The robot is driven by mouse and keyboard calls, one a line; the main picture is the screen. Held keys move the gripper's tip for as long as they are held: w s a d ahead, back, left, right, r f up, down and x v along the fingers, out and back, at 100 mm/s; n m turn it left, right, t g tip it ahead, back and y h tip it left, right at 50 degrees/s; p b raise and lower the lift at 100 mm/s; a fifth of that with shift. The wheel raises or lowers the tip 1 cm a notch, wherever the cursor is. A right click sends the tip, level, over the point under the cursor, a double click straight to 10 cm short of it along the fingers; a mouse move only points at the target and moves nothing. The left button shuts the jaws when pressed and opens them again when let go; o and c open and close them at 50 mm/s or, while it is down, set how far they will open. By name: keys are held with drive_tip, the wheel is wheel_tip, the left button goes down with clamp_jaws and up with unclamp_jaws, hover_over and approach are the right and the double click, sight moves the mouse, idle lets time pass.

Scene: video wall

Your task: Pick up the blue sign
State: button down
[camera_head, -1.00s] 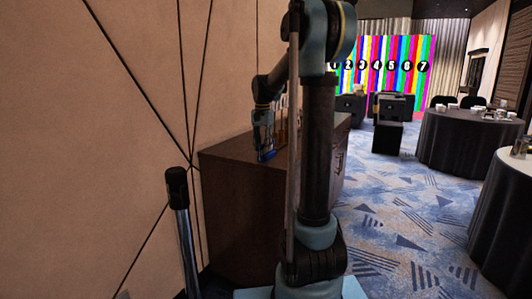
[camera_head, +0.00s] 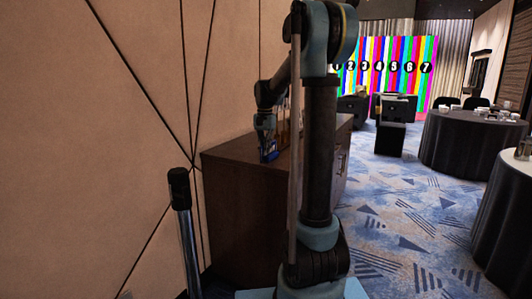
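A small dark-blue upright object (camera_head: 268,150), which looks like the blue sign, is on the near end of the brown cabinet top (camera_head: 232,150) by the left wall. My gripper (camera_head: 266,136) points down right above it and overlaps its upper part. The fingers are small and dark here, so I cannot tell whether they are open or shut, or whether they touch the sign. My upright arm column hides part of the cabinet top just to the right.
Several bottle-like items (camera_head: 282,135) stand just behind the sign. The tan wall (camera_head: 120,150) is close on the left, with a dark-topped metal post (camera_head: 181,215) before it. Round tables (camera_head: 470,140) stand right; patterned carpet (camera_head: 400,215) is open between.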

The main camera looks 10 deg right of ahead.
wheel_tip(320, 180, up, 10)
drive_tip(key=shift+f, duration=0.1)
idle(0.4)
idle(0.8)
